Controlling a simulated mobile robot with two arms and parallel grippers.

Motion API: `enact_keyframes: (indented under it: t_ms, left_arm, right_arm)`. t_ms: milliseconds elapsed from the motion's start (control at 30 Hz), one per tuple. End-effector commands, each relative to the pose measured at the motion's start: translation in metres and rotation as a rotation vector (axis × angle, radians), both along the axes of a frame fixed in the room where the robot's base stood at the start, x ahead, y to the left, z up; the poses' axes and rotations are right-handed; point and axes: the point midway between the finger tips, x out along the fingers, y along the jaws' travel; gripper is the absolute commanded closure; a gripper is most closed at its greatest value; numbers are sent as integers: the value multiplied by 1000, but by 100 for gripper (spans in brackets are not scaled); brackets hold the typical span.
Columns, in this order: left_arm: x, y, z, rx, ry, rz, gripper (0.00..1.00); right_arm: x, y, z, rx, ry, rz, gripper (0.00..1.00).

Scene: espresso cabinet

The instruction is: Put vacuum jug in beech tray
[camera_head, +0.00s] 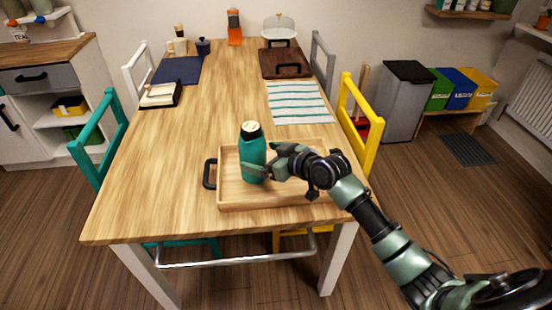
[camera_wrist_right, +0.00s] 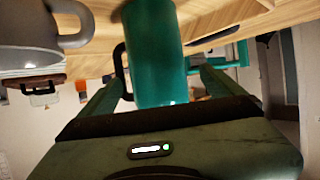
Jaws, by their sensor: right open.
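The teal vacuum jug (camera_head: 251,155), with a black collar and pale top, stands upright within the left part of the beech tray (camera_head: 240,204). The tray lies at the near end of the wooden table. My right gripper (camera_head: 262,162) reaches in from the right at the jug's side, its fingers open around the jug's body. In the right wrist view the jug (camera_wrist_right: 155,50) is between the two open fingers (camera_wrist_right: 160,90). My arm covers part of the tray's right side. My left gripper is not seen.
A grey mug-like thing with a loop handle (camera_wrist_right: 35,35) is close by in the right wrist view. A striped placemat (camera_head: 300,103), dark brown tray (camera_head: 286,64) and blue mat (camera_head: 178,70) lie farther back. Chairs flank the table. The table's middle (camera_head: 215,115) is clear.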

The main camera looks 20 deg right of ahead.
Motion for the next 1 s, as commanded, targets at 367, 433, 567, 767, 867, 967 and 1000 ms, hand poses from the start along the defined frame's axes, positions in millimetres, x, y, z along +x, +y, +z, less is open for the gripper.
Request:
enact_keyframes:
  t_ms: [367, 433, 567, 767, 867, 967, 1000]
  left_arm:
    - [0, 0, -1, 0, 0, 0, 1]
    - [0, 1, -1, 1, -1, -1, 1]
    - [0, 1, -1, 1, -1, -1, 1]
    - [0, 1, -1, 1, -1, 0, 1]
    - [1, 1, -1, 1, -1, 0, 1]
    - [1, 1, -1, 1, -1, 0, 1]
    - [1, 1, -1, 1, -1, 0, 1]
  right_arm:
    - [-55, -25, 24, -2, 3, 1, 5]
    - [-59, -26, 26, 0, 2, 2, 5]
    - [-61, -27, 27, 1, 3, 1, 5]
    - [-61, -27, 27, 1, 2, 1, 5]
    - [-61, -26, 27, 1, 2, 1, 5]
    - [-61, -26, 27, 1, 2, 1, 5]
    - [-61, -26, 27, 1, 2, 1, 5]
